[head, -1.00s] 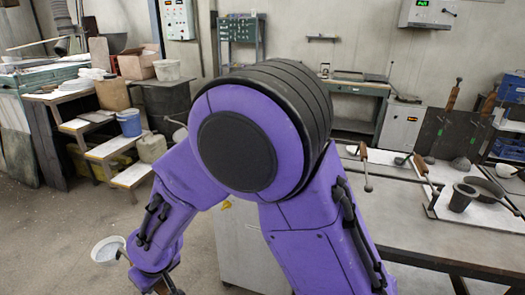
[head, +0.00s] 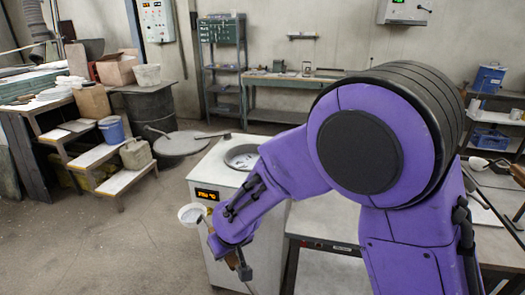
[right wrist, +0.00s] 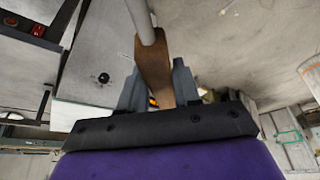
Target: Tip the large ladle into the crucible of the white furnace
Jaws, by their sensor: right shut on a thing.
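The white furnace (head: 232,175) stands left of centre in the head view, with a lit orange display on its front. The round crucible opening (head: 243,157) is in its top and is uncovered. The large ladle's pale bowl (head: 191,214) hangs at the furnace's front left, below the level of its top, with its opening showing. My right gripper (head: 243,268) is in front of the furnace, partly hidden by my arm. In the right wrist view the gripper (right wrist: 157,88) is shut on the ladle's wooden handle (right wrist: 152,65), from which a metal rod runs out. My left gripper is not in view.
A round grey lid (head: 180,144) sits behind the furnace's left side. A stepped stand (head: 100,158) with a blue bucket (head: 111,130) is farther left. A workbench (head: 330,228) stands right of the furnace, partly behind my arm. The floor at front left is clear.

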